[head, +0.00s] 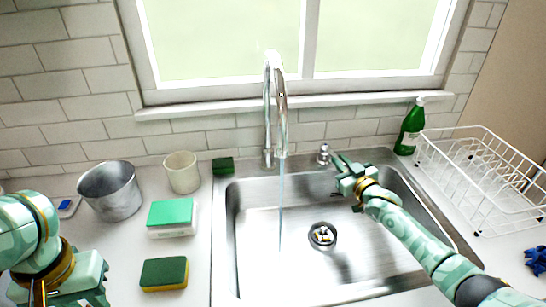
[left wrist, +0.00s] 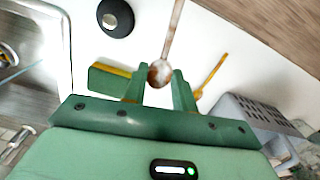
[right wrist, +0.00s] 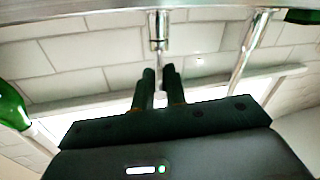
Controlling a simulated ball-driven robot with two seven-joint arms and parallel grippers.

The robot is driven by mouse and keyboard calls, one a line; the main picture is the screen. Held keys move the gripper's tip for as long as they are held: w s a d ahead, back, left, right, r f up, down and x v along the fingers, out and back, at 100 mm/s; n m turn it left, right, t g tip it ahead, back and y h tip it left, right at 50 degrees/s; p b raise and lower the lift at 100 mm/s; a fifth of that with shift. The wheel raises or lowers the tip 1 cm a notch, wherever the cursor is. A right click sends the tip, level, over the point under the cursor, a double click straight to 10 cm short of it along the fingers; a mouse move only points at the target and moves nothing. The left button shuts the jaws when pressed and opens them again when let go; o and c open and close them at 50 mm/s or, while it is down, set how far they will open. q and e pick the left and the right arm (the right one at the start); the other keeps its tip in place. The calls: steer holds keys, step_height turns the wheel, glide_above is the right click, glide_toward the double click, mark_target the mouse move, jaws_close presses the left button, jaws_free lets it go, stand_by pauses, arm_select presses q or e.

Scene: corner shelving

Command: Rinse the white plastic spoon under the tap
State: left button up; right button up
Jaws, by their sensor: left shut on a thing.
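The white plastic spoon (left wrist: 171,35) has brownish smears on its bowl and handle. It shows only in the left wrist view, its bowl end between the fingers of my left gripper (left wrist: 160,80), which is shut on it. In the head view my left gripper is at the lower left corner, mostly cut off, over the counter left of the sink. The tap (head: 270,110) runs a thin stream of water (head: 281,200) into the steel sink (head: 265,225). My right gripper (head: 343,165) is empty near the small tap lever (head: 323,153); its fingers stand slightly apart with the lever (right wrist: 158,30) beyond.
A metal bucket (head: 112,190), beige cup (head: 183,172), boxed sponge (head: 172,215) and green-yellow sponge (head: 164,273) stand left of the sink. A dark sponge (head: 223,166) is on its rim. A green bottle (head: 410,128) and white dish rack (head: 480,185) are right.

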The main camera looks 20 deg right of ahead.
steer(key=o, duration=0.4)
